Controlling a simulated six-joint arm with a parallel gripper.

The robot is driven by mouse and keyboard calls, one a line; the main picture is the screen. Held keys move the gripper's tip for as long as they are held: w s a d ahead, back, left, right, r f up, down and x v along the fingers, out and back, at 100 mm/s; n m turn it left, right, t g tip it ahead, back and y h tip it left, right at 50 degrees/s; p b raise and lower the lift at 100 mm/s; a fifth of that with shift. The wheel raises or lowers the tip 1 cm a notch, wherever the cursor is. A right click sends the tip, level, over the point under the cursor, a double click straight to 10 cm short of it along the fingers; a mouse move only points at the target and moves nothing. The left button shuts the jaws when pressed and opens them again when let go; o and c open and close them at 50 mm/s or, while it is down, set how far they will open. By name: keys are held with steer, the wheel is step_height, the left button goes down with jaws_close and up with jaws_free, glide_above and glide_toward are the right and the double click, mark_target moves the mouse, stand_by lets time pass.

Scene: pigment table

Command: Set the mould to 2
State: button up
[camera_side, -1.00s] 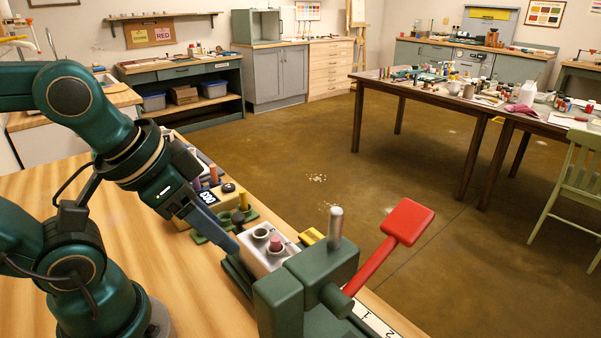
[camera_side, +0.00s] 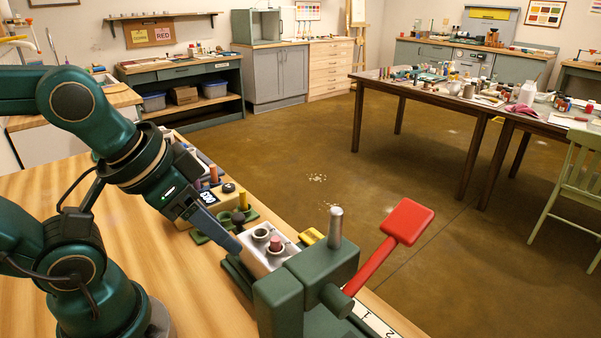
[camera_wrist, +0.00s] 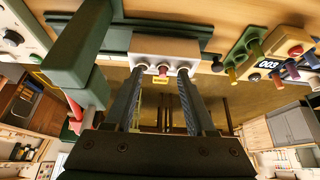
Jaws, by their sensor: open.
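The mould (camera_side: 264,259) is a pale metal block with round openings and a reddish plug in one. It sits on a dark green rail beside the green press (camera_side: 290,290), which has a red lever (camera_side: 408,222). The mould also shows in the wrist view (camera_wrist: 165,47). My gripper (camera_side: 236,246) is at the mould's left end in the side view; in the wrist view my gripper (camera_wrist: 161,72) has its two fingers apart, near the mould's two sides. I cannot tell whether they touch it. A number strip (camera_side: 372,322) showing 1 and 2 is partly hidden by the press.
A yellow tab (camera_side: 311,237) lies behind the mould. A counter reading 003 (camera_wrist: 267,64) and several coloured pegs stand beside it. The wooden bench (camera_side: 190,270) is clear in front of the rail.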

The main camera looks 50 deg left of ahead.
steer(key=shift+o, duration=0.6)
steer(key=n+g, duration=0.6)
steer(key=n, duration=0.3)
glide_above(238, 216)
step_height(238, 216, down, 5)
steer(key=shift+w+d+r, duration=0.1)
steer(key=shift+r, duration=0.1)
steer(key=shift+f, duration=2.6)
jaws_close()
